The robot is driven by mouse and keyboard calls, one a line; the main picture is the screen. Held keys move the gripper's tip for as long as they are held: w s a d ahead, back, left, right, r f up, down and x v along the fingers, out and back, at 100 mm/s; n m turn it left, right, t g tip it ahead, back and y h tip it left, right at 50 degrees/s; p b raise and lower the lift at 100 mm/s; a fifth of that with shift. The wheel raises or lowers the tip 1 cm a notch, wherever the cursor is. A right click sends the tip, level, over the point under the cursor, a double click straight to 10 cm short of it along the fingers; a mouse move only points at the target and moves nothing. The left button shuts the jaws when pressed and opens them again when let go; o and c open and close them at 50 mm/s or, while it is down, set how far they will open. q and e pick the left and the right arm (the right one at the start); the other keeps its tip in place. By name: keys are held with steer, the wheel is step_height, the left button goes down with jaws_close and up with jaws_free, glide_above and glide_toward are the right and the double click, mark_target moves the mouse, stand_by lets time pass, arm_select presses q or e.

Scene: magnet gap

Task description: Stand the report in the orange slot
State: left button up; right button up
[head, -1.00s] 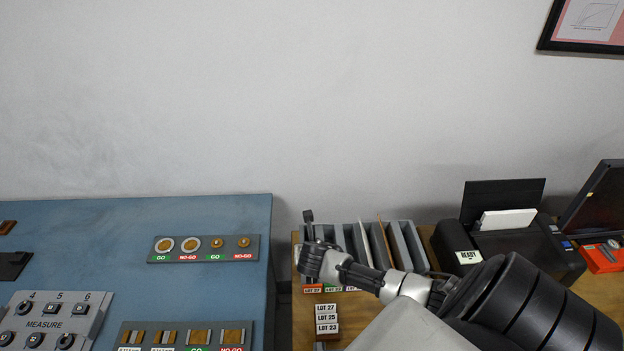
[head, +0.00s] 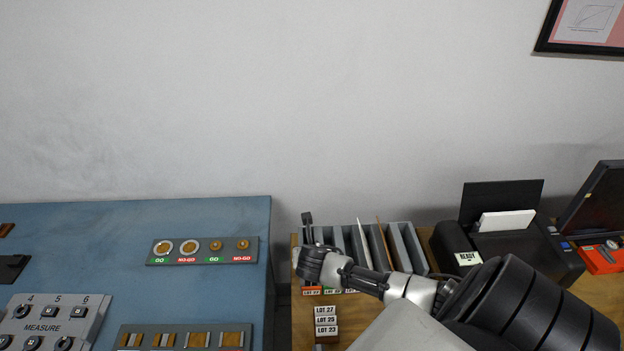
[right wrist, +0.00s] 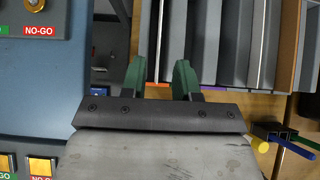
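The grey slotted rack (head: 415,248) stands on the wooden desk, with coloured labels along its front. The orange label (head: 312,291) is at its left end; it also shows in the right wrist view (right wrist: 158,85). A thin white sheet edge, seemingly the report (right wrist: 160,45), stands upright in the slot behind that label. My right gripper (head: 307,222) is over the rack's left end and hides this slot in the head view. In the right wrist view its green fingers (right wrist: 159,80) are apart, either side of the sheet's line, with gaps visible. My left gripper is not in view.
Other rack slots hold a white sheet (head: 363,243) and a brown one (head: 382,243). LOT blocks (head: 326,320) stand in front. A black printer (head: 530,245) with white paper is at right. A blue bench (head: 100,235) with gauges lies left, across a gap.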

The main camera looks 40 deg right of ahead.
steer(key=v, duration=0.9)
steer(key=shift+b, duration=0.4)
steer(key=shift+a, duration=0.1)
